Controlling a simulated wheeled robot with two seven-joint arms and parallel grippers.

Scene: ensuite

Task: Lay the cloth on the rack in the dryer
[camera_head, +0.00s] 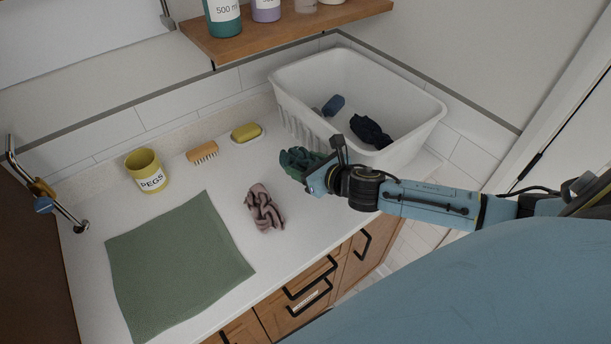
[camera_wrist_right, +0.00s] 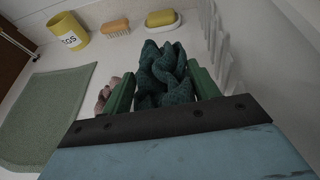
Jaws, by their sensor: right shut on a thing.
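My right gripper (camera_head: 312,178) is shut on a crumpled dark green cloth (camera_head: 298,161), in front of the white tub. In the right wrist view the green cloth (camera_wrist_right: 166,72) bunches up between the two green fingers of the gripper (camera_wrist_right: 163,92). A crumpled pinkish-brown cloth (camera_head: 264,209) lies on the counter, left of and nearer than the gripper; part of it shows in the right wrist view (camera_wrist_right: 104,94). No dryer or rack can be made out for certain. My left gripper is out of view.
A white tub (camera_head: 290,116) holds a dark navy cloth (camera_head: 370,132) and a blue item (camera_head: 333,105). A flat green mat (camera_head: 178,262) covers the counter's left. A yellow pegs cup (camera_head: 147,171), wooden brush (camera_head: 202,152) and yellow soap (camera_head: 246,132) stand behind. A shelf (camera_head: 290,30) overhangs the back.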

